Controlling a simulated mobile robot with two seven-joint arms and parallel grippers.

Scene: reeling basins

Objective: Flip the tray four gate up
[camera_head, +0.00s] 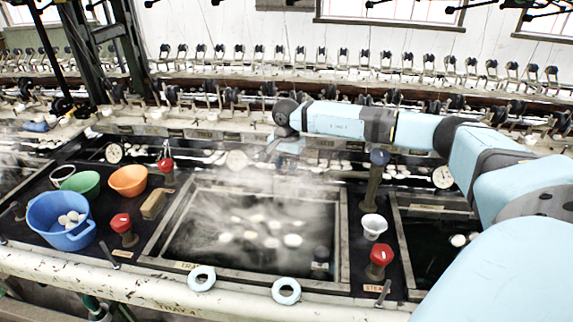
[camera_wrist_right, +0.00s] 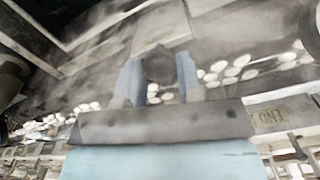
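My right gripper (camera_head: 284,150) reaches in from the right and points down over the far edge of the steaming middle basin (camera_head: 346,235). In the right wrist view its two pale blue fingers (camera_wrist_right: 158,82) stand apart. A dark round knob-like thing (camera_wrist_right: 159,64) shows between them, close to both. I cannot tell whether the fingers touch it. Mist and blur hide the contact, and I cannot make out a gate or its position. A label that seems to read tray four (camera_head: 178,308) is on the front rail. My left gripper is not in view.
Several white cocoons (camera_head: 292,240) float in the basin. At the left stand a blue tub (camera_head: 62,228), a green bowl (camera_head: 82,185) and an orange bowl (camera_head: 128,181). Red knobs (camera_head: 381,256), a white cup (camera_head: 374,226) and a post (camera_head: 373,185) stand beside the basin.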

